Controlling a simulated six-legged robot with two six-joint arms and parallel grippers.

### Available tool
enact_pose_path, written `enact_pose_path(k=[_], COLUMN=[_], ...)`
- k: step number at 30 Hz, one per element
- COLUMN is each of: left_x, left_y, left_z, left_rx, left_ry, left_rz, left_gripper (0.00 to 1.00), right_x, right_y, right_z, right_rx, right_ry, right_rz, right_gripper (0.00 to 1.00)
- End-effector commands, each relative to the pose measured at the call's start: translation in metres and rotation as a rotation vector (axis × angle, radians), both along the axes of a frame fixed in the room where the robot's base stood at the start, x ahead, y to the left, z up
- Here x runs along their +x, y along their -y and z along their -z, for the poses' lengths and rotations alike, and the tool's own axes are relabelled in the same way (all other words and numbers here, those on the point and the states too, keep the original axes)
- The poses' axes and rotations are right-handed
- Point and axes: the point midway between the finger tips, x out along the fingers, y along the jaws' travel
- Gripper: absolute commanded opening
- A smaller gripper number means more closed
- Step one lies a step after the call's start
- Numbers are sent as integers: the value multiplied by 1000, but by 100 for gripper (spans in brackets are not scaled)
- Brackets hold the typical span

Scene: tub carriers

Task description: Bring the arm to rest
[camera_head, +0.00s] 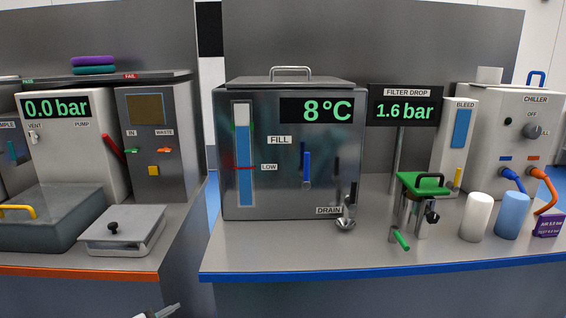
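Only the tip of one gripper of mine (166,310) shows, at the bottom edge left of centre; I take it for the left one. A grey metal finger points up and right, with a pale part beside it. The rest of it is cut off by the frame, so its opening is hidden. It appears in front of the benches and no held object shows. My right gripper is out of view.
The steel tank (262,209) reads 8°C on the blue-edged bench (300,257). A green-topped filter stand (423,183), white cup (476,217), blue cup (512,215) and chiller (505,130) stand right. The orange-edged bench (60,258) holds a lidded box (124,229) and grey tub (40,225).

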Motion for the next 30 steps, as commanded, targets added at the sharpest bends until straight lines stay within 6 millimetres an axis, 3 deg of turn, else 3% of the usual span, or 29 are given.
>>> enact_pose_path(k=[1,4,7,10,15,19,22,24,30], left_x=[-7,-31,-72,-122,-204,-261,-278,-277,-276], left_y=[31,81,125,156,178,174,168,168,168], left_z=[37,101,160,207,256,270,269,236,180], left_rx=[-84,-233,-357,-446,-541,-621,-721,-715,-714], left_ry=[-104,-320,-562,-797,-1130,-1336,-1417,-1410,-1407], left_rz=[6,-25,-95,-199,-443,-749,-1004,-986,-982], left_gripper=[39,39,39,39,39,39,39,39,39], right_x=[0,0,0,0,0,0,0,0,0], right_y=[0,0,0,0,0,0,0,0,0], right_z=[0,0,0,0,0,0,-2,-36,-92], right_rx=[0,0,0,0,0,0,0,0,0], right_ry=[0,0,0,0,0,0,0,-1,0], right_rz=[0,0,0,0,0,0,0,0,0], right_gripper=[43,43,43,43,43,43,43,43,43])
